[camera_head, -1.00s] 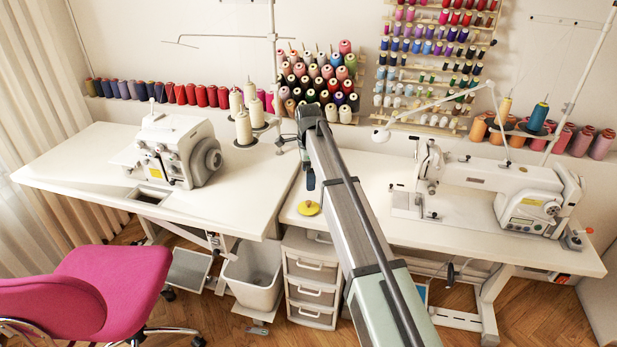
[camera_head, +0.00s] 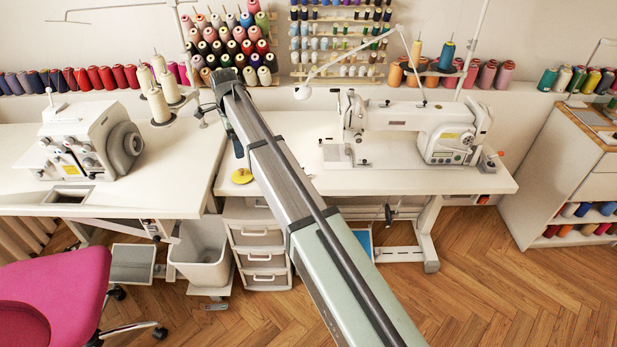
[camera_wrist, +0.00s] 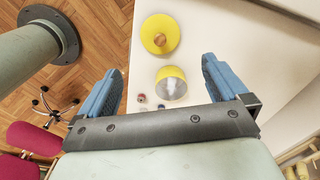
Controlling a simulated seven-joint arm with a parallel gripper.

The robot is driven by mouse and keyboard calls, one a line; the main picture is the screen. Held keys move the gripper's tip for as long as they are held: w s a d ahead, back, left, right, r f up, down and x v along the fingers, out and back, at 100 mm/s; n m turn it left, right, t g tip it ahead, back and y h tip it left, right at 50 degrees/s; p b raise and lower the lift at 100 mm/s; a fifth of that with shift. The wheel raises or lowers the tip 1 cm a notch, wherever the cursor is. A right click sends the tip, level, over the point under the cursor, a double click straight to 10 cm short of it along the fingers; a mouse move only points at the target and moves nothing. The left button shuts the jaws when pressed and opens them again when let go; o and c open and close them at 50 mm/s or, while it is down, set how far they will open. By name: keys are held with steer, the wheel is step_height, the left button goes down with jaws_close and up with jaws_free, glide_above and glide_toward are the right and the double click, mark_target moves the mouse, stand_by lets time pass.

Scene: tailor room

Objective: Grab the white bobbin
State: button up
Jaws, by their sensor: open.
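My gripper (camera_wrist: 160,68) is open in the wrist view, its two blue fingers spread over the white table with nothing held. A yellow cup-shaped thing with a whitish middle (camera_wrist: 171,83) shows between the fingers. Several tiny round things (camera_wrist: 142,100) lie near it, just beyond the gripper's dark bar. They are too small to tell if one is the white bobbin. A yellow disc with a brown knob (camera_wrist: 160,34) lies farther off on the table; a yellow disc also shows in the head view (camera_head: 241,176). There, my arm hides most of the gripper and the table beneath it.
A white sewing machine (camera_head: 410,128) stands right of my arm, and an overlocker (camera_head: 85,140) stands left. Cream thread cones (camera_head: 159,105) stand behind the overlocker. Thread racks (camera_head: 340,42) hang on the wall. A pink chair (camera_head: 50,300) and a drawer unit (camera_head: 257,240) stand below.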

steer(key=shift+c, duration=0.5)
steer(key=c, duration=0.8)
steer(key=shift+o, duration=0.2)
steer(key=shift+d, duration=0.1)
